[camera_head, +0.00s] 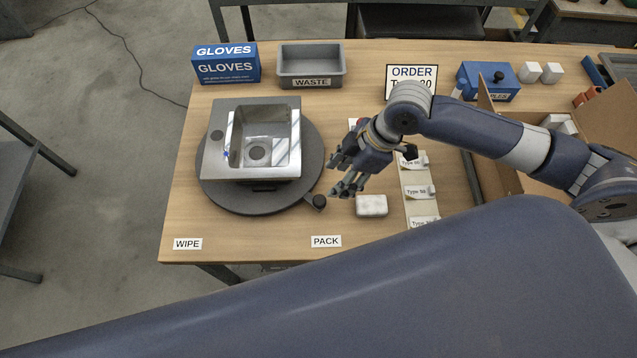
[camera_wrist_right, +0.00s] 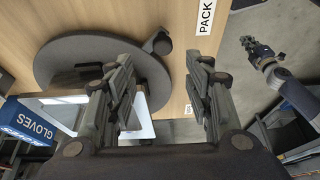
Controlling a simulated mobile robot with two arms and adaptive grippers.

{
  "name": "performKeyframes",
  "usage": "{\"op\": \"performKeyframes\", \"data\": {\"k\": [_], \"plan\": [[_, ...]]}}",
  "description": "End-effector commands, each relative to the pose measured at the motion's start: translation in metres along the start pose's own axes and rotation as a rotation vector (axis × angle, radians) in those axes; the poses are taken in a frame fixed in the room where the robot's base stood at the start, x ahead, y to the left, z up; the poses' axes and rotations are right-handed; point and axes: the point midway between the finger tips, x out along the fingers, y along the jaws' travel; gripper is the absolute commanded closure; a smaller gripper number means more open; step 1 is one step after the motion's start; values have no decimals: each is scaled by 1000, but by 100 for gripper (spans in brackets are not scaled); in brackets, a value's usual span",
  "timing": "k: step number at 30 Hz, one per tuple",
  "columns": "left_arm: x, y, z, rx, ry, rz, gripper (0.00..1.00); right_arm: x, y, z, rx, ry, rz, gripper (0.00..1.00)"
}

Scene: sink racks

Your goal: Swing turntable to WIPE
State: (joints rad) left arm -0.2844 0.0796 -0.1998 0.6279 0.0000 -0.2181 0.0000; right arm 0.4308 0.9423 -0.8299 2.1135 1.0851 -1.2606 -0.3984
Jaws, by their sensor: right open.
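The round dark grey turntable (camera_head: 215,192) lies on the wooden bench and carries a shiny metal sink (camera_head: 226,170). Its knob (camera_head: 318,201) sticks out at the lower right rim, on the side of the PACK label (camera_head: 326,241). The WIPE label (camera_head: 188,243) is at the front left. My right gripper (camera_head: 337,176) is open and empty, just right of the turntable. In the right wrist view the knob (camera_wrist_right: 161,43) appears between the spread fingers (camera_wrist_right: 160,62), apart from them. My left gripper (camera_wrist_right: 258,48) shows small at the upper right there; its jaws are unclear.
A white block (camera_head: 371,205) lies right of the knob, beside a strip of type labels (camera_head: 418,192). The GLOVES box (camera_head: 226,68) and grey WASTE bin (camera_head: 312,68) stand behind the turntable. A cardboard box (camera_head: 600,110) is at right. The bench front between the labels is clear.

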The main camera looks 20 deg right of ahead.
Motion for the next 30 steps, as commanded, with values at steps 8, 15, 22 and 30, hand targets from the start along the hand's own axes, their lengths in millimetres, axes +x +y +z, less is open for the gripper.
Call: {"op": "performKeyframes", "data": {"k": [8,15,22,30], "plan": [[-10,4,30,0,-46,6,100,40,-1,-1,2,1,-5,53],[-17,4,29,0,-45,6,100,84,-1,-1,2,0,-3,53],[-18,1,5,0,-9,2,100,104,-1,-1,0,1,0,53],[-18,1,8,0,-14,2,100,106,0,0,0,1,1,53]]}}
